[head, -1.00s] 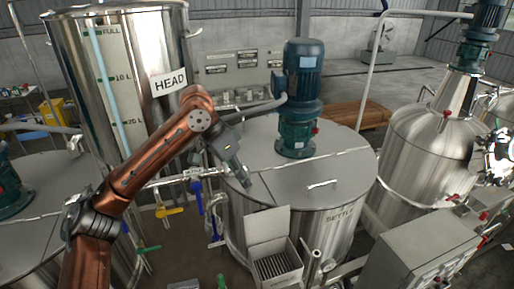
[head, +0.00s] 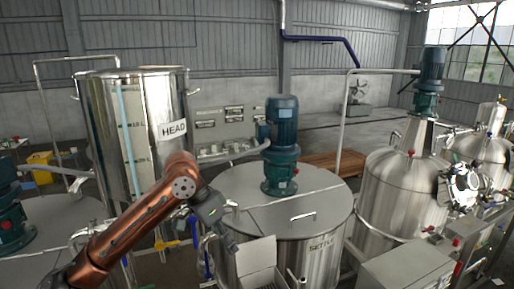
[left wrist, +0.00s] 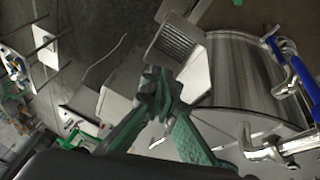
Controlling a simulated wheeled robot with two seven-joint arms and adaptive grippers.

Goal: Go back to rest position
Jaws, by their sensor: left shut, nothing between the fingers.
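My left arm comes in from the lower left in the head view, copper-coloured, with its elbow raised. Its left gripper (head: 232,246) hangs from the wrist in front of the steel tank marked SETTLE (head: 328,262), left of the open box at its front. In the left wrist view the left gripper (left wrist: 158,82) has its greenish fingers together, with nothing between them. The fingertips appear over the edge of the pale box with a slotted inside; the distance to it is unclear. My right gripper is in no view.
The tall HEAD tank (head: 155,165) stands behind my left arm. A blue-green motor (head: 281,145) rises from the SETTLE lid. The open box (head: 258,262) and a grey cabinet (head: 405,268) are in front. Blue-handled valves (left wrist: 302,80) show in the left wrist view.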

